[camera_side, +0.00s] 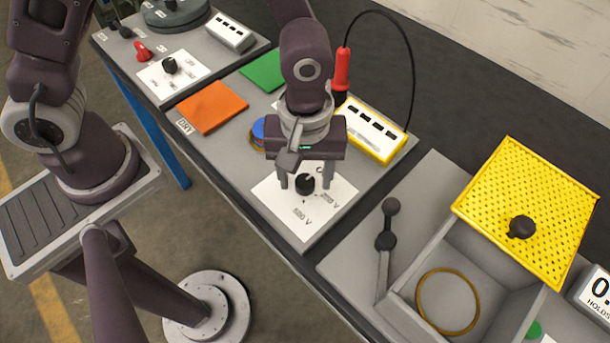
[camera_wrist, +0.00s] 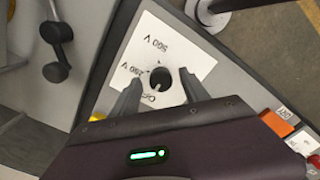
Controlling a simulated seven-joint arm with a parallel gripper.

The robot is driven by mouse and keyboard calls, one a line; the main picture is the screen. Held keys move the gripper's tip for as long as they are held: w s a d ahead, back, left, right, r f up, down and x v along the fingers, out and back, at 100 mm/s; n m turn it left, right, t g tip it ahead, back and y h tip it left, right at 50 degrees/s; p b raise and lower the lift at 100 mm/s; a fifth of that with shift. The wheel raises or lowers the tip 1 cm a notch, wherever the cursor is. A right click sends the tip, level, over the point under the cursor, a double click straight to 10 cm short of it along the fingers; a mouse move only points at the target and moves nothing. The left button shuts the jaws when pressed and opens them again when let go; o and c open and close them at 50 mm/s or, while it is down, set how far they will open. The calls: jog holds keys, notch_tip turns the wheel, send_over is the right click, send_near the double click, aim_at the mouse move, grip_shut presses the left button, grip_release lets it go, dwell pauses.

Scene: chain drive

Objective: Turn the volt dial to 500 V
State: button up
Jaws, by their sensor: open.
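The volt dial (camera_side: 305,184) is a round black knob on a white plate (camera_side: 290,218) with printed marks; "500 V" and what looks like "250 V" are legible, and a third label is partly hidden. The dial (camera_wrist: 161,77) also shows in the wrist view, with "500 V" above it and the other labels to its lower left. A small light mark shows on the knob, but its exact pointing is too small to tell. My gripper (camera_side: 305,177) is open above the dial, one finger on each side. In the wrist view, gaps show between the fingers and the knob.
A yellow-edged meter box (camera_side: 370,130) and a red probe (camera_side: 342,70) with a black cable stand behind. An orange pad (camera_side: 211,107) and green pad (camera_side: 262,70) lie to the left. A grey bin with a yellow perforated lid (camera_side: 525,210) and a lever (camera_side: 386,240) are at right.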

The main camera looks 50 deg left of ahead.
jog(key=shift+f, duration=0.55)
grip_shut()
